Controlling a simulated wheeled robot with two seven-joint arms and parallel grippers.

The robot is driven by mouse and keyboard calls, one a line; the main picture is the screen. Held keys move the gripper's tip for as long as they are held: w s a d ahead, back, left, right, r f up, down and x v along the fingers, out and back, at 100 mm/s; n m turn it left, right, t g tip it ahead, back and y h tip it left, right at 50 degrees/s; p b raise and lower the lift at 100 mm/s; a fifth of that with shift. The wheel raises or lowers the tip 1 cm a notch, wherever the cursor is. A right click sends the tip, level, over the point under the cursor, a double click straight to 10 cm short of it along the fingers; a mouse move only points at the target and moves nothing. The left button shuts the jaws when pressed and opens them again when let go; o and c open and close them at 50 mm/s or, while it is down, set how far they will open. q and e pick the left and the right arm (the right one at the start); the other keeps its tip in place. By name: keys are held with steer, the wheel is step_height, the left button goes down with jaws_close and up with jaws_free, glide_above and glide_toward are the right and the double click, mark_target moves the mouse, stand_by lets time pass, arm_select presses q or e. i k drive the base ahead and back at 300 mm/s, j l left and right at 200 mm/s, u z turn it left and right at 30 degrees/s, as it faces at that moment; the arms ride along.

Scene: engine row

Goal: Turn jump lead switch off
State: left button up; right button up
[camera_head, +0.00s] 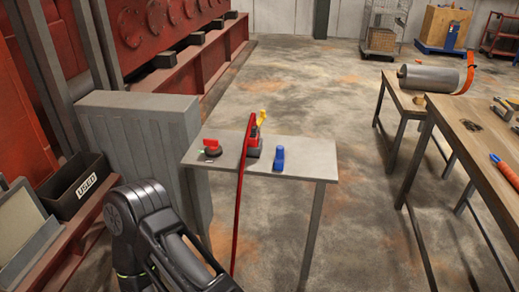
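A small grey table (305,150) stands in the middle. On its left part sits a red knob-like piece on a dark base (212,147), with a small green spot beside it. Near the table's middle is a red and dark block (254,143) with a yellow piece (261,117) above it. A red lead (241,190) passes in front and hangs down past the table's front edge. I cannot tell for sure which piece is the jump lead switch, nor its position. A black arm link of mine is at the bottom left; neither gripper is in view.
A blue piece (279,160) stands on the table, right of the block. A grey ribbed cabinet (140,135) is close on the left, with a black "USED" bin (88,183) beside it. Wooden workbenches (480,145) stand at right. The floor between is clear.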

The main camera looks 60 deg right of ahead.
mark_target(213, 144)
steer(key=z, duration=1.9)
steer(key=i+l, duration=0.2)
steer(key=l, duration=0.15)
steer(key=i+l+u, duration=0.1)
steer(key=l, duration=0.25)
steer(key=i+l, duration=0.3)
steer(key=i+l+u, duration=0.1)
steer(key=l, duration=0.4)
steer(key=i+l, duration=0.3)
steer(key=i+l+u, duration=0.1)
steer(key=l, duration=0.35)
steer(key=i, duration=0.1)
